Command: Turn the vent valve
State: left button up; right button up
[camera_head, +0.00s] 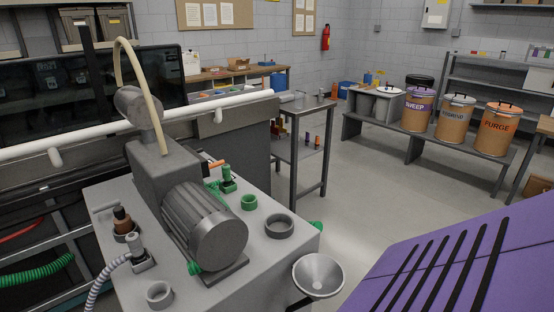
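Several valve-like fittings stand on a grey pump cabinet (261,267) in the head view. One is a green fitting (228,184) at the far side, with an orange lever (214,164) beside its top. A copper-brown fitting (122,220) with a grey bar handle (104,208) stands at the near left. A grey-topped fitting (138,252) with a striped hose is next to it. I see no label, so I cannot tell which one is the vent valve. Neither of my grippers is in view.
A grey motor (206,226) sits mid-cabinet. A grey funnel (318,275) stands at its right edge. A slotted purple panel (462,262) fills the lower right. A white pipe (90,130) crosses behind. Labelled drums (454,118) stand on a far bench. The middle floor is clear.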

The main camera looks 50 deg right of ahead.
aim_at(219, 163)
jog(key=i+l+z, duration=0.1)
jog(key=l+z, duration=0.3)
jog(key=i+l+z, duration=0.15)
jog(key=l+z, duration=0.15)
jog(key=z, duration=0.15)
jog(key=i+l, duration=0.35)
jog(key=l, duration=1)
jog(key=i+l, duration=0.1)
jog(key=l, duration=0.75)
jog(key=i+l, duration=0.1)
jog(key=l, duration=0.25)
jog(key=i+l, duration=0.15)
jog(key=l, duration=0.2)
jog(key=i+l, duration=0.1)
jog(key=l, duration=0.25)
jog(key=i+l, duration=0.15)
jog(key=l, duration=0.25)
jog(key=i+l, duration=0.1)
jog(key=l, duration=0.25)
jog(key=i+u, duration=0.05)
